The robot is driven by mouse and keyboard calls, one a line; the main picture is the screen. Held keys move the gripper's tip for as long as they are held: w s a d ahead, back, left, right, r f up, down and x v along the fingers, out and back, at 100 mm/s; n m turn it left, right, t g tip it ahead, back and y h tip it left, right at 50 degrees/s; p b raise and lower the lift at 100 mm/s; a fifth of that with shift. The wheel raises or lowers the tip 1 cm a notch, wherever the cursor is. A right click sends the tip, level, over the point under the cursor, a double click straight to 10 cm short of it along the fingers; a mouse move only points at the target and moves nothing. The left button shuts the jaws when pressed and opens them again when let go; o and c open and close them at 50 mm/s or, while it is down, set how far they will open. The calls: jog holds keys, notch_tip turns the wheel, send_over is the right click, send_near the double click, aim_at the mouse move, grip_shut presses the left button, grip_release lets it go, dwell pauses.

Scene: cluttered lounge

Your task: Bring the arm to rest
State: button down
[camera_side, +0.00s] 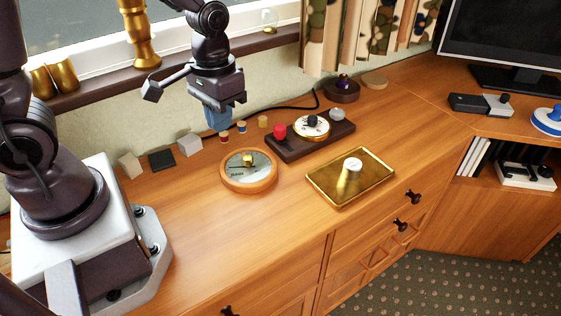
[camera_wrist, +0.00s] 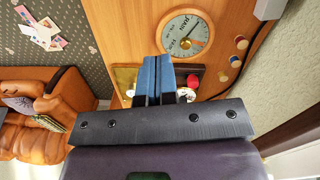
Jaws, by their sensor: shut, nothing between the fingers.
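My gripper (camera_side: 217,118) hangs from my arm above the back part of the wooden sideboard (camera_side: 195,225), with its blue fingers pointing down. The fingers are together with nothing between them. In the wrist view my gripper (camera_wrist: 154,62) shows its two blue fingers side by side and touching. The dial also shows in the wrist view (camera_wrist: 185,20).
A gold tray (camera_side: 327,188) holds a white round piece (camera_side: 353,164). A dark board (camera_side: 325,140) carries a red knob (camera_side: 279,130) and a white dial. Small blocks line the wall, including a grey one (camera_side: 190,146). The sideboard's front left top is clear.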

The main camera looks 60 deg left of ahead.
jog(key=s+r+m+t, duration=0.1)
jog(key=s+r+t, duration=0.2)
jog(key=r, duration=0.4)
jog(key=s+r+m+t, duration=0.1)
jog(key=s+r+t, duration=0.2)
jog(key=r, duration=0.5)
jog(key=shift+s+d+r, duration=0.2)
jog(key=shift+s+d, duration=0.25)
jog(key=shift+s, duration=0.35)
